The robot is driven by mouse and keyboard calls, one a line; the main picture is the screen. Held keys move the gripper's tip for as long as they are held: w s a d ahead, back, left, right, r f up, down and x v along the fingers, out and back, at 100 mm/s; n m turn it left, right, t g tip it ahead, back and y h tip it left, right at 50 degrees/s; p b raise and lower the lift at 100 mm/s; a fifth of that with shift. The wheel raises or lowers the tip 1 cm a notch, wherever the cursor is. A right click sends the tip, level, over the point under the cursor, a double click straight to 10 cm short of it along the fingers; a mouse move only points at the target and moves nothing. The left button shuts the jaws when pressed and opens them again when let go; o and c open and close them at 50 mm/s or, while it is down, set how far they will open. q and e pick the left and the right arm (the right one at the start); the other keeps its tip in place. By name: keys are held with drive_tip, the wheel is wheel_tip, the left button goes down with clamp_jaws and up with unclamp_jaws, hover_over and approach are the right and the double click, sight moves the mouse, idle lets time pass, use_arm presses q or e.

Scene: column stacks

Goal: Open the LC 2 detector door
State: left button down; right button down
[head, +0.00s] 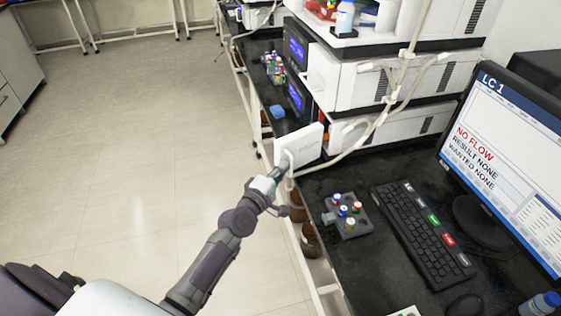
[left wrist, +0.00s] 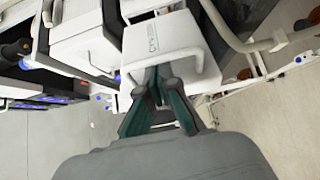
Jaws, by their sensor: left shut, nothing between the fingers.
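A white square door panel (head: 300,145) stands at the front of the lowest white module in the stack, facing the aisle. It fills the upper middle of the left wrist view (left wrist: 160,33), where a white bar handle (left wrist: 200,55) crosses its lower part. No label reading LC 2 is legible on it. My left gripper (head: 276,175) is at the panel's lower left edge. Its fingertips (left wrist: 157,80) are shut and empty, close to the handle; I cannot tell if they touch it. My right gripper is not in view.
A monitor (head: 510,150) marked LC 1, a keyboard (head: 420,235) and a grey vial rack (head: 345,215) stand on the dark bench to the right. White tubing (head: 375,125) runs along the modules. The floor (head: 140,130) at left is clear.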

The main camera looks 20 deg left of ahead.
use_arm(q)
drive_tip(key=shift+s+d+n+y+p, duration=0.2)
drive_tip(key=shift+d+n+y+p, duration=0.15)
drive_tip(key=shift+d+y+p, duration=0.35)
drive_tip(key=shift+s+d+n+y+p, duration=0.25)
drive_tip(key=shift+d+n+y+p, duration=0.2)
drive_tip(key=shift+d+p, duration=0.6)
drive_tip(key=shift+s+d+n+y+p, duration=0.25)
drive_tip(key=shift+d+y+p, duration=0.3)
drive_tip(key=shift+d, duration=0.6)
